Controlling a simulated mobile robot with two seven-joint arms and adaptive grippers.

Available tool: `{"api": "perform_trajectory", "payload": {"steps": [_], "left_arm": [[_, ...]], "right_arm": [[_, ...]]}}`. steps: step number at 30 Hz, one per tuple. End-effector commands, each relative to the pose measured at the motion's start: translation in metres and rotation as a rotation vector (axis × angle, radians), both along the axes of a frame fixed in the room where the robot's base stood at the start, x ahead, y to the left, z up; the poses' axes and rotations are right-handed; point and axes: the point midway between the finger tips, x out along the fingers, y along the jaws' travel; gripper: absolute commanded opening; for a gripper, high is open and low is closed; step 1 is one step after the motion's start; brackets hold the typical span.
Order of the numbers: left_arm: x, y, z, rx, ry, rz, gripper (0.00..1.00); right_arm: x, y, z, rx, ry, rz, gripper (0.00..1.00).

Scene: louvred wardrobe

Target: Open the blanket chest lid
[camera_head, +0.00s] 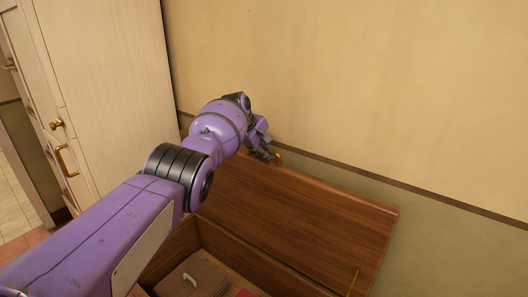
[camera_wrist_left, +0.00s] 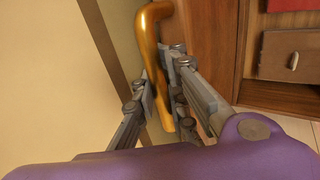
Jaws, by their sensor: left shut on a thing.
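The blanket chest's wooden lid (camera_head: 310,212) stands raised, tilted back toward the wall, and the chest is open below it. A brass handle (camera_head: 278,158) is at the lid's upper edge; it shows large and golden in the left wrist view (camera_wrist_left: 149,40). My left gripper (camera_head: 267,152) is at the handle, its fingers (camera_wrist_left: 161,88) on either side of the bar and shut on it. My left arm covers the left part of the chest. My right gripper is in neither view.
Inside the chest lie a brown case (camera_head: 196,279) with a pale handle and a red item (camera_head: 245,293). A brass stay (camera_head: 353,281) shows at the lid's lower right. A pale wardrobe (camera_head: 105,75) stands left; the wall (camera_head: 350,80) is close behind the lid.

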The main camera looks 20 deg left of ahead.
Motion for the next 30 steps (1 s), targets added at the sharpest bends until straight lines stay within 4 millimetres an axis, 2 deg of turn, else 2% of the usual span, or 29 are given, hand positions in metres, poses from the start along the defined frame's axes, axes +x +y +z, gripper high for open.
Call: {"api": "perform_trajectory", "payload": {"steps": [1,6,7,11,23,30], "left_arm": [[0.003,0.001,0.010,-0.004,-0.015,0.006,0.00],[0.003,0.001,0.011,-0.005,-0.015,0.005,0.00],[0.003,0.001,0.011,-0.005,-0.016,0.005,0.14],[0.003,0.000,0.010,-0.004,-0.013,0.004,0.31],[0.000,0.001,0.004,-0.002,-0.004,0.001,0.31],[-0.007,0.004,0.018,0.000,-0.007,0.000,0.31]], "right_arm": [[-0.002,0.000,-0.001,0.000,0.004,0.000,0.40],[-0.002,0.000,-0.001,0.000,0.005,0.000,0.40],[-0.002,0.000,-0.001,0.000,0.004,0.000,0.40],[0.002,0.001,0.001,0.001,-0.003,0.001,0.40],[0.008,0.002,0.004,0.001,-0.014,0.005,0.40],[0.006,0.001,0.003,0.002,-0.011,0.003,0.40]]}}
